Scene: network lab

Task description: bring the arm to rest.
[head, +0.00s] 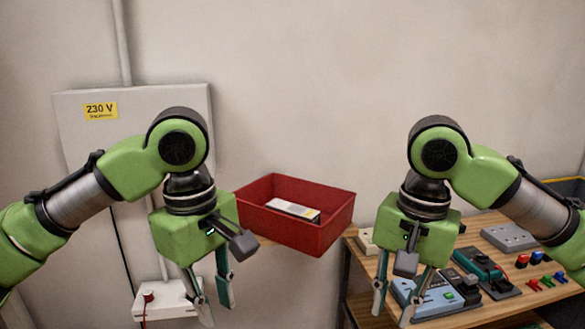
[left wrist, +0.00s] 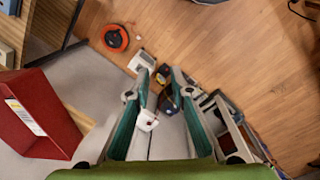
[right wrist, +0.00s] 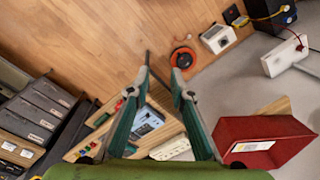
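My left gripper (head: 214,310) hangs pointing down at the left in the head view, in front of the wall and left of the red bin (head: 310,238). Its fingers (left wrist: 161,72) are apart with nothing between them in the left wrist view. My right gripper (head: 391,313) also points down, in front of the workbench's left end. Its fingers (right wrist: 160,70) are apart and empty in the right wrist view. Both arms are bent at the elbow in a near-mirrored pose. The fingertips touch nothing that I can see.
The red bin holds a white box-like item (head: 292,210). The wooden workbench (head: 480,225) at right carries meters, a grey box (head: 510,237) and small coloured connectors. A grey 230 V cabinet (head: 75,130) is on the wall. An orange-red reel (right wrist: 183,58) lies low down.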

